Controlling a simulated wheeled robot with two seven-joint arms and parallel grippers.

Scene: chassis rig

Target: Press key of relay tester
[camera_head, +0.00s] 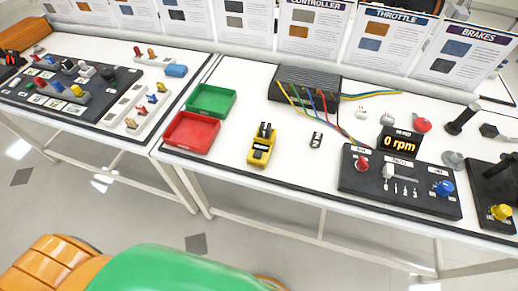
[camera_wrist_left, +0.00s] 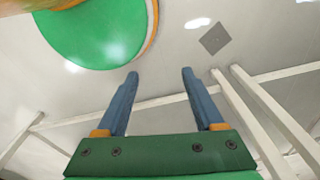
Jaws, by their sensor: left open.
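The relay tester is most likely the yellow device (camera_head: 260,153) on the white table, with a dark block at its top end. Its key is too small to make out. A small black-and-white part (camera_head: 317,140) lies to its right. My left gripper (camera_wrist_left: 159,73) shows in the left wrist view with its two blue fingers apart and nothing between them. It is over the floor in front of the table, clear of the yellow device. My right gripper is in neither view.
A green tray (camera_head: 211,101) and a red tray (camera_head: 192,132) stand left of the yellow device. A black box (camera_head: 302,91) with coloured wires lies behind. A control panel with an rpm display (camera_head: 401,142) stands to the right. White table legs (camera_wrist_left: 262,108) show in the left wrist view.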

